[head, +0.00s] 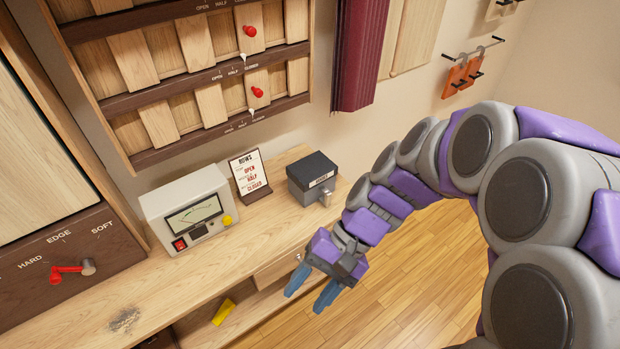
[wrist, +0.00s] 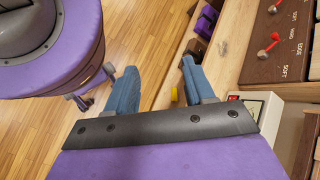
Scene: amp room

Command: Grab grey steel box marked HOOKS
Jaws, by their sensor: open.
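The grey steel box (head: 313,182) has a dark lid and a small label on its front that seems to read HOOKS. A metal latch or padlock hangs on its front right. It stands on the wooden bench at the right end, closed and upright. My gripper (head: 311,290) is in front of and below the box, past the bench's front edge, with its blue fingers pointing down and left. The fingers are apart and empty. In the wrist view my gripper (wrist: 153,85) shows its two blue fingers spread, and the box is not visible there.
A card stand (head: 250,176) and a meter (head: 188,210) stand left of the box on the bench (head: 200,272). A slatted wall panel (head: 190,75) with red knobs hangs above. A yellow object (head: 224,311) lies below the bench top. Wooden floor (head: 420,270) is open at right.

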